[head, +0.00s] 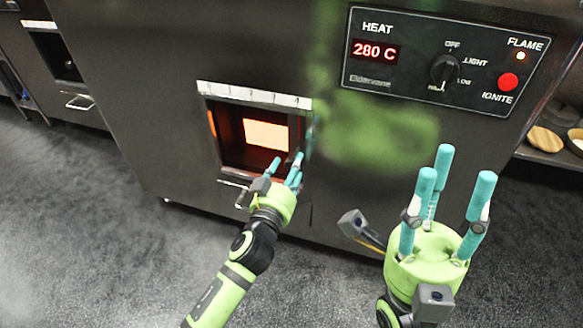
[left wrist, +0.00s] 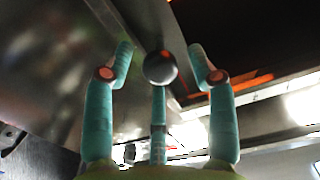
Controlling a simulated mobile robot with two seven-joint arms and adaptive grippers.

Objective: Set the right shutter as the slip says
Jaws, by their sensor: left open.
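The right oven's opening (head: 228,136) glows orange, with a bright panel inside. The shutter is not clearly told from the opening's frame, but the opening is largely uncovered. A pale marked strip (head: 255,96) runs along its top edge. My left gripper (head: 286,163) is open at the opening's lower right. In the left wrist view a dark round knob (left wrist: 160,68) lies between the spread fingers of that gripper; I cannot tell whether they touch it. My right gripper (head: 440,182) is open and empty in front of the oven. I see no readable slip.
The control panel (head: 445,62) reads HEAT 280 C, with a dark dial, a red ignite button (head: 508,82) and a lit flame lamp. A metal handle (head: 232,184) sits below the opening. Another oven (head: 55,60) stands at left. Flat breads (head: 545,142) lie on a right shelf.

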